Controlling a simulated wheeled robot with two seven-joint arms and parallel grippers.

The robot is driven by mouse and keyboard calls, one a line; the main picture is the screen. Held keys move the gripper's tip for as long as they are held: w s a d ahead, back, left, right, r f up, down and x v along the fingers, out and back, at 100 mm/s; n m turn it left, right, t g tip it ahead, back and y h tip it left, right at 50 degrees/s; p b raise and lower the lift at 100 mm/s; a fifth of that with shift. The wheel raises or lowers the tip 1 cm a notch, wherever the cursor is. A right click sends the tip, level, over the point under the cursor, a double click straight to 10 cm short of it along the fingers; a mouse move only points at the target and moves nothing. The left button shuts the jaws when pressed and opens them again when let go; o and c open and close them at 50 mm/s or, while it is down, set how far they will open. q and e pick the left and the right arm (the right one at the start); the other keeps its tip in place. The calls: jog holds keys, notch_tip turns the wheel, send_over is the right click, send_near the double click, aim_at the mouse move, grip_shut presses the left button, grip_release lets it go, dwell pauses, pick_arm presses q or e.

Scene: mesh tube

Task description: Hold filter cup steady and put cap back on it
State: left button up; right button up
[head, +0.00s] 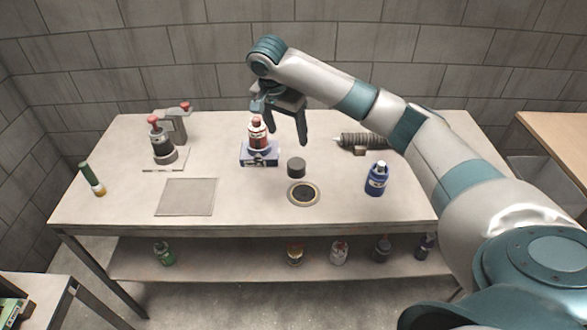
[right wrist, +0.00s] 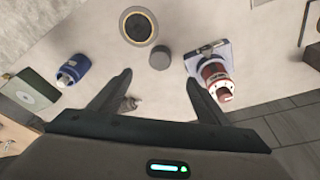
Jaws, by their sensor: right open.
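A round, dark-centred fitting with a pale rim (head: 303,194), which looks like the filter cup, sits low in the table near its front edge; it also shows at the top of the right wrist view (right wrist: 139,27). A short dark grey cylinder (head: 296,168), which looks like the cap, stands just behind it, apart from it; it also shows in the right wrist view (right wrist: 160,58). My right gripper (head: 281,125) is open and empty, above the table behind the cylinder. In the right wrist view the cylinder lies beyond and between the fingertips (right wrist: 160,78). My left gripper is out of view.
A red bottle (head: 257,133) stands on a blue-and-white box (head: 259,153) left of the cylinder. A blue bottle (head: 376,179) stands to the right.

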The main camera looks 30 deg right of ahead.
jog(key=p, duration=0.2)
send_near(296, 165)
jog(key=p+x, duration=0.1)
jog(key=x, duration=0.3)
jog(key=shift+f, duration=0.25)
jog(key=shift+w+d+f, duration=0.1)
jog(key=shift+w+f, duration=0.05)
jog(key=shift+f, duration=0.2)
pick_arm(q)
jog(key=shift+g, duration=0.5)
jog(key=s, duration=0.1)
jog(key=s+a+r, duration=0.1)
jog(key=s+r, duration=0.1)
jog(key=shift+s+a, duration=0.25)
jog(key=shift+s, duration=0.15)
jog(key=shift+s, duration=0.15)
